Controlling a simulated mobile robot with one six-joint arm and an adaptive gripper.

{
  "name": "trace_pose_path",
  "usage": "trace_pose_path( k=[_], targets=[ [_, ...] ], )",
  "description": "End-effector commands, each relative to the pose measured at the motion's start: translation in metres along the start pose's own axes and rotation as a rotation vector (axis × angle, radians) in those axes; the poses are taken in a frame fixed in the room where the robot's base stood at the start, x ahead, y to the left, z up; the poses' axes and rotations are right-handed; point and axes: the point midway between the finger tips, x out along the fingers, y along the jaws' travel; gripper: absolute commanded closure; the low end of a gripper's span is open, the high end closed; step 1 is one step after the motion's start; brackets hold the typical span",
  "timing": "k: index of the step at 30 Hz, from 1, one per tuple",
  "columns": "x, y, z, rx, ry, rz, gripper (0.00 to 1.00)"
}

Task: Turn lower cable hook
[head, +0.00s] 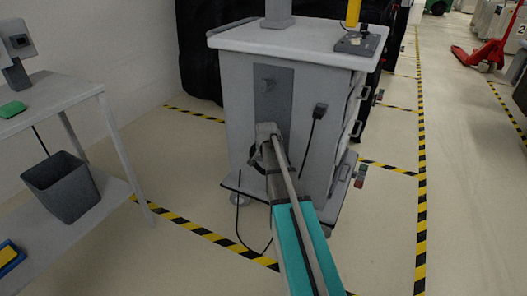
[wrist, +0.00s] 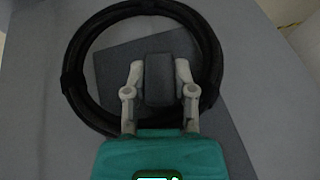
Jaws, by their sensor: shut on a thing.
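In the wrist view, my gripper (wrist: 159,82) has its two light grey fingers on either side of a dark grey block, the lower cable hook (wrist: 159,78). The fingers are shut on it. A coiled black cable (wrist: 72,80) loops around the hook and the fingers. A dark grey plate (wrist: 112,58) lies behind the hook, tilted in this view. In the head view, my gripper (head: 268,135) is against the side of a grey cart (head: 235,110), at the lower part of its dark plate (head: 272,90). There my gripper hides the hook.
A black connector (head: 319,111) hangs on the cart's side, right of my gripper. A cable (head: 238,220) runs down to the floor. A table (head: 60,100) with a dark bin (head: 63,187) on its lower shelf stands at left. Open floor lies at right.

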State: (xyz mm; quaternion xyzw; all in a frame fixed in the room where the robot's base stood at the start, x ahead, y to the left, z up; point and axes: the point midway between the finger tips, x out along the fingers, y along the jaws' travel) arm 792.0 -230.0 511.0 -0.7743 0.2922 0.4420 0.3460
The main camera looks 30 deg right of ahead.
Motion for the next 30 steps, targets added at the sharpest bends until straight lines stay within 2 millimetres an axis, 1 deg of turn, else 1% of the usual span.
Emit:
trace_pose_path(
  k=[1, 6, 12, 18, 29, 30],
  targets=[
    [-0.0003, -0.0030, -0.0013, -0.018, -0.001, 0.037, 1.00],
    [0.0005, -0.0017, -0.0005, -0.065, -0.001, 0.150, 1.00],
    [-0.0001, 0.0002, -0.0002, -0.100, -0.002, 0.236, 1.00],
    [-0.0008, 0.0008, 0.0004, -0.114, -0.003, 0.269, 1.00],
    [-0.0011, 0.0007, 0.0008, -0.116, -0.004, 0.272, 1.00],
    [-0.0011, 0.0007, 0.0008, -0.116, -0.004, 0.272, 0.60]
  ],
)
